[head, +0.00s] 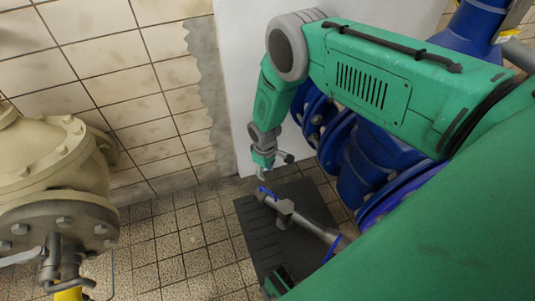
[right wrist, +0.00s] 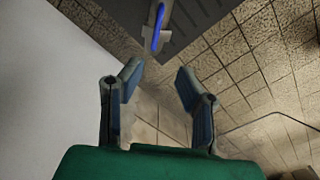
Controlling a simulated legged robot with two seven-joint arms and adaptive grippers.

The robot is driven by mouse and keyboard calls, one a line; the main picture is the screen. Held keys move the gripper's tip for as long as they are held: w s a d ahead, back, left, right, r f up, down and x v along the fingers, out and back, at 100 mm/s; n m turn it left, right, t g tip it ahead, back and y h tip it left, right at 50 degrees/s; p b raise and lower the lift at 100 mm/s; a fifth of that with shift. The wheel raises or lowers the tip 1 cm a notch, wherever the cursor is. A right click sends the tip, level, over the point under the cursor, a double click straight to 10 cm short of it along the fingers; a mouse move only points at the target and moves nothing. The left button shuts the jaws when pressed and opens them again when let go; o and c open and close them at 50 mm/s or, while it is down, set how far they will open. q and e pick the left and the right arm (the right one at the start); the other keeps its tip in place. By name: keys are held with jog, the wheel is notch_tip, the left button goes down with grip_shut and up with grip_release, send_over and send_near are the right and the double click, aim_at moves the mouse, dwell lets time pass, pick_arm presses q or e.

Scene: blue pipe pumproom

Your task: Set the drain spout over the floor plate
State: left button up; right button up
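A grey pipe piece with a side stub and a blue lever, which looks like the drain spout (head: 285,208), is over the dark ribbed floor plate (head: 258,238) in the head view. Whether it touches the plate I cannot tell. My right gripper (head: 262,175) is just beyond the pipe's far end, pointing down. In the right wrist view its two fingers (right wrist: 158,75) are apart with nothing between them. The spout's blue lever (right wrist: 157,28) and part of the plate (right wrist: 198,18) show ahead of the fingertips.
Blue flanged pipework (head: 370,165) stands close on the right, beside my right arm. A large cream valve (head: 45,165) stands on the left. A white panel (head: 240,90) and tiled wall are behind. The tiled floor (head: 170,245) left of the plate is clear.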

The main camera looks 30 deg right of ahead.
jog(key=b, duration=0.2)
send_near(269, 191)
jog(key=f+b, duration=0.1)
jog(key=f, duration=0.1)
jog(key=f+b, duration=0.1)
jog(key=f, duration=0.2)
jog(key=f+b, duration=0.1)
jog(key=f, duration=0.1)
jog(key=shift+d+f, duration=0.2)
jog(key=shift+d, duration=0.1)
jog(key=shift+w+a+f+b, duration=0.1)
jog(key=shift+a+f+b, duration=0.2)
jog(key=shift+f+b, duration=0.25)
jog(key=shift+a+f, duration=0.1)
jog(key=shift+a, duration=0.05)
jog(key=shift+f, duration=0.1)
jog(key=shift+d, duration=0.35)
grip_shut()
